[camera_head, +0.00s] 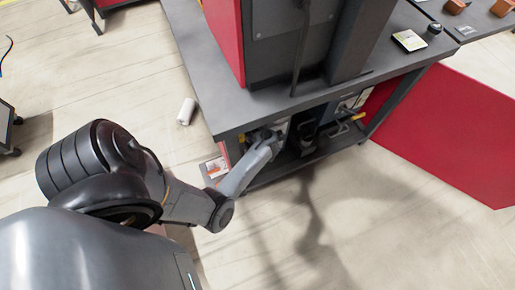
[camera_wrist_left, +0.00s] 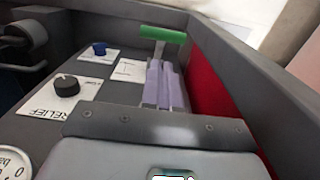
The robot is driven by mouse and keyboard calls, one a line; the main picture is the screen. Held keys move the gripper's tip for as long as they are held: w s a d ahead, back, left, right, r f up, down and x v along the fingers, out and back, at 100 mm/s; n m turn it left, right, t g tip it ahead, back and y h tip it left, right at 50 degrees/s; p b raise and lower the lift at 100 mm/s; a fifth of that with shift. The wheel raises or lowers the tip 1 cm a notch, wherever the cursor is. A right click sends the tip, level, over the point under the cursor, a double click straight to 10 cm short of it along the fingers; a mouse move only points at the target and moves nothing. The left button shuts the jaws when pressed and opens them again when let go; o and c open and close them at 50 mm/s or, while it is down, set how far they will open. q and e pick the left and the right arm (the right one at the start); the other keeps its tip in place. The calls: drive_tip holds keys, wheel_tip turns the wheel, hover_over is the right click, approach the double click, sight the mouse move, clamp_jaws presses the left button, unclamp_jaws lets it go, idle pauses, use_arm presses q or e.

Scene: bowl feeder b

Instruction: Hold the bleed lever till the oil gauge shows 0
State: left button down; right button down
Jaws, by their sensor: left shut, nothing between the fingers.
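A lever with a green handle (camera_wrist_left: 163,33) stands at the far end of a grey panel in the left wrist view; I take it to be the bleed lever. My left gripper (camera_wrist_left: 158,68) is shut and empty, its fingertips pointing at the lever just below the green handle. I cannot tell whether they touch it. A round white dial marked "bar" (camera_wrist_left: 14,165) is cut off at the lower left corner; its needle cannot be read. In the head view my left gripper (camera_head: 274,138) reaches under the bench top. My right gripper is in neither view.
The panel holds a black knob (camera_wrist_left: 66,86) labelled RELIEF and a blue knob (camera_wrist_left: 99,48). A red wall (camera_wrist_left: 205,85) runs close along the right of the fingers. The bench top (camera_head: 215,100) overhangs my left arm. A white cylinder (camera_head: 186,111) lies on the floor.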

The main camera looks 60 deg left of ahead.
use_arm(q)
wheel_tip(320, 180, down, 6)
drive_tip(key=b, duration=0.4)
drive_tip(key=shift+d+f, duration=0.15)
drive_tip(key=shift+f+b, duration=0.3)
drive_tip(key=shift+b, duration=0.05)
